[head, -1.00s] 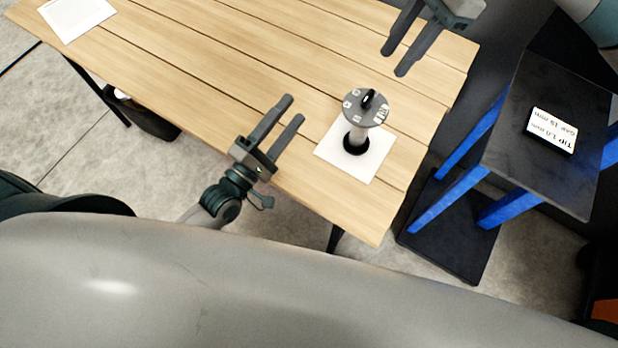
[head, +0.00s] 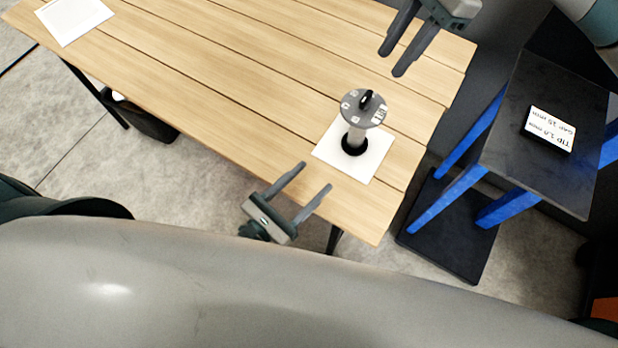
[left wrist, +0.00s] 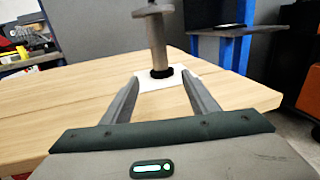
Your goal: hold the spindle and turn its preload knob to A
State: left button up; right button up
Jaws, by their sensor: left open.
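The spindle (head: 355,136) stands upright on a white sheet (head: 377,166) near the table's right end, with a dark collar at its foot. On its top is a grey marked disc with a black preload knob (head: 366,98); the markings are too small to read. My left gripper (head: 309,176) is open and empty at the table's front edge, apart from the spindle. In the left wrist view the spindle (left wrist: 158,42) rises beyond the open fingers, its top cut off. My right gripper (head: 398,55) is open and empty above the table, behind and right of the knob.
The wooden table (head: 230,85) is mostly bare, with a white paper (head: 75,20) at far left. To the right, a dark stand with blue legs (head: 447,185) carries a small labelled display (head: 550,129).

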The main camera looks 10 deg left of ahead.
aim_at(351, 141)
pick_arm(q)
jog(key=shift+w+d, duration=0.1)
jog(key=shift+w, duration=0.05)
jog(key=x, duration=1.7)
grip_shut()
pick_arm(e)
jog(key=a+n, duration=0.1)
jog(key=s+a+r+n+t+h, duration=0.1)
jog(key=n, duration=0.1)
jog(key=s+r+n+h, duration=0.1)
jog(key=n, duration=0.1)
jog(key=shift+a, duration=0.4)
jog(key=shift+c, duration=0.3)
jog(key=shift+s+a+r+n+t+h, duration=0.2)
jog(key=shift+r+n+t+h, duration=0.1)
jog(key=shift+n, duration=0.3)
jog(key=shift+s+a+r+n+t+h, duration=0.15)
jog(key=shift+n+t+h, duration=0.15)
jog(key=shift+n, duration=0.3)
jog(key=shift+w+f, duration=0.1)
jog(key=shift+f, duration=0.05)
notch_tip(351, 141, down, 12)
jog(key=shift+r, duration=0.15)
jog(key=shift+c, duration=0.6)
